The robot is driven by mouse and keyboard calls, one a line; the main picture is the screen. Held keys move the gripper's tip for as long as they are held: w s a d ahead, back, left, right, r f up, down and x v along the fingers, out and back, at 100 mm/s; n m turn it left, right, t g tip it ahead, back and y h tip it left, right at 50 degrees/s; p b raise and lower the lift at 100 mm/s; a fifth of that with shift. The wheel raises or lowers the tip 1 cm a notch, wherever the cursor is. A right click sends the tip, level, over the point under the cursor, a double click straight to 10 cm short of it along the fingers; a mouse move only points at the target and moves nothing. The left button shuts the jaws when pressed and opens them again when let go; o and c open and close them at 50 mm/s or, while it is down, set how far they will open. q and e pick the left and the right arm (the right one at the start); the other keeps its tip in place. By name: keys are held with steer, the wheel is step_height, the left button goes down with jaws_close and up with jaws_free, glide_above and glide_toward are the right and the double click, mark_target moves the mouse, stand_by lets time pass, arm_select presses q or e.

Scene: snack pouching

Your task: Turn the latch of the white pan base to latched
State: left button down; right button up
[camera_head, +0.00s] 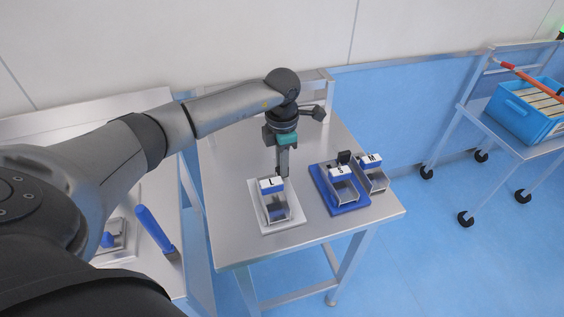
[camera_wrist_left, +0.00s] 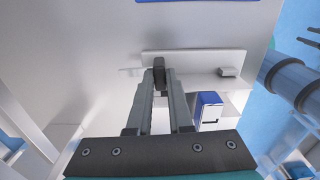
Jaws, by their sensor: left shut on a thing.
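The white pan base (camera_head: 299,214) lies on the metal table and holds a small metal pan with a blue-and-white label block (camera_head: 271,185) marked "L". My left gripper (camera_head: 283,174) points down at the far edge of this base, just behind the label block. In the left wrist view, the left gripper's (camera_wrist_left: 160,85) two fingers are closed on the dark latch (camera_wrist_left: 159,64) at the white base (camera_wrist_left: 195,57). The label block also shows in the left wrist view (camera_wrist_left: 209,104), right of the fingers. The latch's exact angle is hard to tell. My right gripper is not in view.
A blue base (camera_head: 322,190) with a pan marked "S" (camera_head: 341,172) stands to the right, with a dark upright latch (camera_head: 344,157). Another pan, marked "M" (camera_head: 371,161), is beside it. A blue-handled tool (camera_head: 154,228) is at left. The table front is clear.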

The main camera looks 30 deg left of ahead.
arm_select(q)
steer(key=n+p, duration=0.1)
steer(key=n, duration=0.3)
steer(key=shift+r+n, duration=0.15)
steer(key=shift+n, duration=0.15)
steer(key=n+p, duration=0.1)
steer(key=n, duration=0.2)
steer(key=shift+n+p, duration=0.3)
steer(key=shift+p, duration=0.1)
steer(key=n+p, duration=0.2)
steer(key=n, duration=0.2)
steer(key=shift+w+n+p, duration=0.1)
steer(key=shift+n+p, duration=0.5)
steer(key=shift+n, duration=1.1)
steer(key=c, duration=0.8)
jaws_free()
steer(key=shift+c, duration=0.2)
step_height(320, 180, up, 15)
